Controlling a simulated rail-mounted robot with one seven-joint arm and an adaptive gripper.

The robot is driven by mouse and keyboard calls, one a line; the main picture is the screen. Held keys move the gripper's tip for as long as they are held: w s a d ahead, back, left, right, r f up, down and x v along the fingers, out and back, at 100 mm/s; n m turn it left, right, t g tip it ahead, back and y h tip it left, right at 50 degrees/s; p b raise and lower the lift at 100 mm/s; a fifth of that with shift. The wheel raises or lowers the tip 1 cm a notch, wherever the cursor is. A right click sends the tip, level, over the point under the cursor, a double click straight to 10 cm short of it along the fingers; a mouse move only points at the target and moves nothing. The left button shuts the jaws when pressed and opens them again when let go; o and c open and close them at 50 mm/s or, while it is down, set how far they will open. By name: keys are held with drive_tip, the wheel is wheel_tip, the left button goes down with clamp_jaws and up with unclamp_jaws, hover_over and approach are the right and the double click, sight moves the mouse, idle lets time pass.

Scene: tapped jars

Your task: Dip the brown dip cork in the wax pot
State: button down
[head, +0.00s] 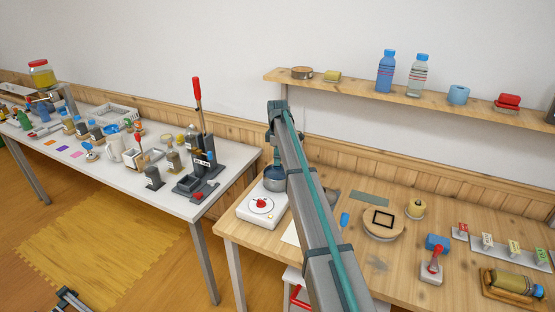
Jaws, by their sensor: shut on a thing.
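A rounded blue-grey pot (274,181), likely the wax pot, sits on a white hot plate (262,206) with a red knob at the left end of the wooden table. My arm rises across the middle of the head view and bends over near this pot. My gripper is not clearly visible; the arm hides the area right of the pot. I cannot make out the brown dip cork or the inside of the pot.
A shelf (440,100) hangs behind. A crowded white table (122,180) stands left.

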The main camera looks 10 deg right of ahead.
drive_tip(key=shift+r, duration=0.1)
drive_tip(key=shift+r+p, duration=1.45)
drive_tip(key=shift+r, duration=1.5)
drive_tip(key=shift+f, duration=0.1)
